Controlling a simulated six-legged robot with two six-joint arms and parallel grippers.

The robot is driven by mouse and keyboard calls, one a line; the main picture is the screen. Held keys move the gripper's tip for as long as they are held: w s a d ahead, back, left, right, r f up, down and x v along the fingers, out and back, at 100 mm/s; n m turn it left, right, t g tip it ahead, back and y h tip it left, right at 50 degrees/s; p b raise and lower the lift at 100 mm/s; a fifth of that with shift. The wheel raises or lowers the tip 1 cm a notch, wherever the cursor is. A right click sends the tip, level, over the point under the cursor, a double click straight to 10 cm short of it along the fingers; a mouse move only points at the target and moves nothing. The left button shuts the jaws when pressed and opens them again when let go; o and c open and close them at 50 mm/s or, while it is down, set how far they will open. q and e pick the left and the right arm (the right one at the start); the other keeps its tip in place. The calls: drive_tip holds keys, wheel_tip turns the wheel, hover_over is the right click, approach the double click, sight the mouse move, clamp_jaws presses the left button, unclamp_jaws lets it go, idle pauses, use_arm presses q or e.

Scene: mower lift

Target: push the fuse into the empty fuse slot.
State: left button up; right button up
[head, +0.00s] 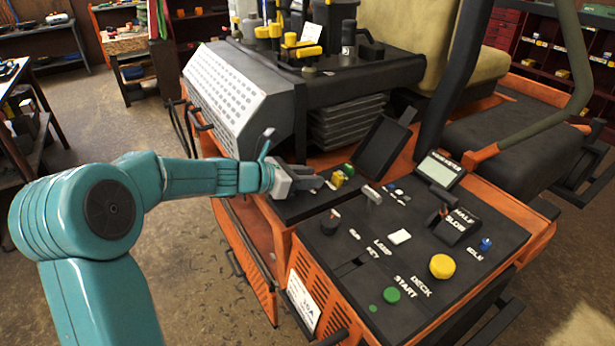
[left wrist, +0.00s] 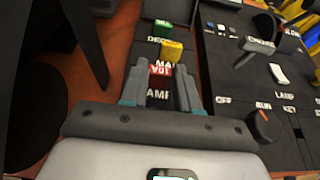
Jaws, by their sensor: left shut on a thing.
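My left gripper (head: 316,182) reaches in from the left over the dark fuse panel (head: 295,207). In the left wrist view its two fingers (left wrist: 160,73) are shut on a red fuse (left wrist: 159,69) marked 10A. The red fuse stands at the row's near end, by a label partly hidden that reads "AMP". A yellow fuse (left wrist: 172,50) and a green fuse (left wrist: 161,30) stand beyond it in the row; the yellow (head: 338,179) and green (head: 349,169) ones show in the head view too. The red fuse's lower end and the slot under it are hidden. My right gripper is not in view.
Right of the fuse panel is a control console with a key knob (left wrist: 264,125), a white lamp button (head: 400,236), a green start button (head: 391,295) and a yellow deck knob (head: 442,266). A dark tilted flap (head: 382,145) stands behind the fuses.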

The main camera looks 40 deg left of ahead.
use_arm(q)
drive_tip(key=shift+f, duration=0.3)
drive_tip(key=o, duration=1.1)
drive_tip(key=shift+s+r, duration=0.1)
drive_tip(key=b+v, duration=0.1)
drive_tip(key=v, duration=1.5)
drive_tip(key=shift+r+b, duration=0.1)
drive_tip(key=shift+b, duration=0.3)
